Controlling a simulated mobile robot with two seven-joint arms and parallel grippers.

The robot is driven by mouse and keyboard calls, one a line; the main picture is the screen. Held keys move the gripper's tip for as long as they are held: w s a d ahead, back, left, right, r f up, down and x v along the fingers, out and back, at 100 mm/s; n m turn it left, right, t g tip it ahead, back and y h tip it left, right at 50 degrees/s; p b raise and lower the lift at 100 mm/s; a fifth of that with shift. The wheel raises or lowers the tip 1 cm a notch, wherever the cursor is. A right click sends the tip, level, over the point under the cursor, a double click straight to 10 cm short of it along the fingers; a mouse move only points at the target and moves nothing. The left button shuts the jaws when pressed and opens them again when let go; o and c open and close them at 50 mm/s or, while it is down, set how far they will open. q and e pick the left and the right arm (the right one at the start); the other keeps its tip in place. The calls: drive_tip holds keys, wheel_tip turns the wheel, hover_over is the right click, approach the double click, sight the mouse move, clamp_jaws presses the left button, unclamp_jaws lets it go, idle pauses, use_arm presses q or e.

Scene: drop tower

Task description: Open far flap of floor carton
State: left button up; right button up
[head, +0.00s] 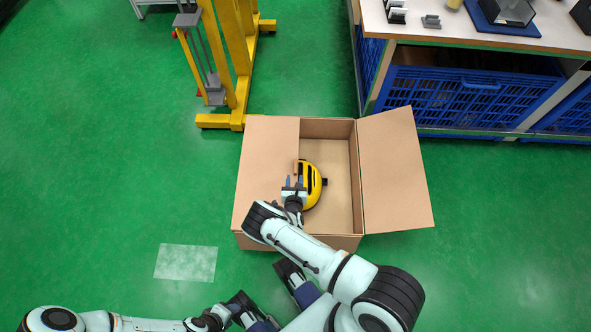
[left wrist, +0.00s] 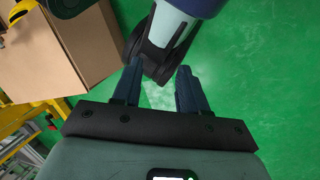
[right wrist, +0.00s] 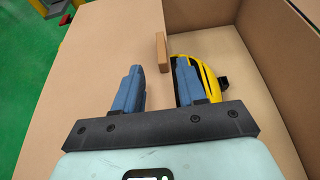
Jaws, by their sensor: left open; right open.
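The cardboard carton (head: 318,242) stands on the green floor. Its left flap (head: 262,172) lies across the left part of the opening, and its right flap (head: 396,170) is folded outward. A small brown tab (right wrist: 161,52) stands at the left flap's inner edge. A yellow and black object (head: 313,187) lies in the open part, partly hidden by my right gripper (head: 294,183). That gripper is open; in the right wrist view its left finger is over the flap and its right finger overlaps the yellow object. My left gripper (left wrist: 157,85) is open, empty and away from the carton.
A yellow stand (head: 236,70) is behind the carton's left side. A workbench (head: 560,28) with blue crates (head: 465,95) below is at the back right. A pale patch (head: 186,262) marks the floor at the left. The left floor is clear.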

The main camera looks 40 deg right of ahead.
sight(296, 167)
drive_tip(key=b+x, duration=0.2)
drive_tip(key=x, duration=0.4)
drive_tip(key=shift+w+d+f, duration=0.15)
drive_tip(key=shift+d+f, duration=0.05)
drive_tip(key=shift+f, duration=0.1)
use_arm(q)
drive_tip(key=w+a+f+t, duration=0.1)
drive_tip(key=w+a+f, duration=0.1)
drive_tip(key=w+f, duration=0.2)
drive_tip(key=shift+w+a+t+y+b, duration=0.15)
drive_tip(key=shift+w+t+y+b, duration=0.2)
drive_tip(key=shift+w, duration=0.2)
use_arm(e)
drive_tip(key=shift+w+d+f, duration=0.15)
drive_tip(key=shift+w+d, duration=0.25)
drive_tip(key=shift+w, duration=0.1)
clamp_jaws()
